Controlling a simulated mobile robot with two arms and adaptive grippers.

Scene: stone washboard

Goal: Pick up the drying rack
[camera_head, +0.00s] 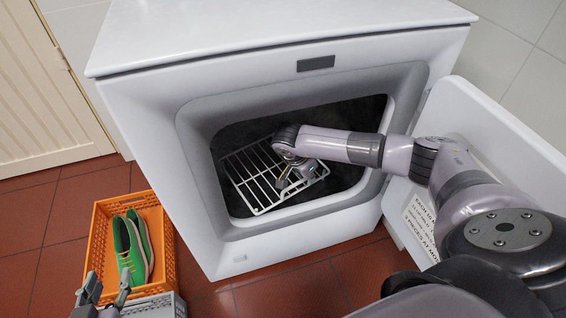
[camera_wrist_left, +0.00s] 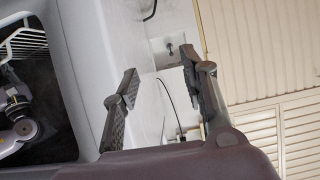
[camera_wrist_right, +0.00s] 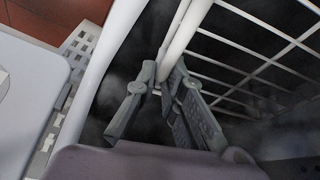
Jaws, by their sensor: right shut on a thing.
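The drying rack (camera_head: 240,187) is a white wire grid inside the dark opening of the white dryer (camera_head: 200,225). It lies slanted in the opening. My right gripper (camera_head: 297,176) reaches in from the right and is at the rack's right part. In the right wrist view the fingers (camera_wrist_right: 165,85) are closed on a white bar of the rack (camera_wrist_right: 183,40). The rack's wires spread to the right there. My left gripper (camera_head: 104,286) is open and empty, low at the left beside the crate. The left wrist view shows its fingers (camera_wrist_left: 160,75) apart with nothing between them.
The dryer's open door (camera_head: 500,130) stands to the right, beside my right arm. An orange crate (camera_head: 98,222) with a green shoe pair (camera_head: 128,250) is on the red tiled floor at left, with a grey crate (camera_head: 165,308) in front. The dryer opening's rim surrounds the rack.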

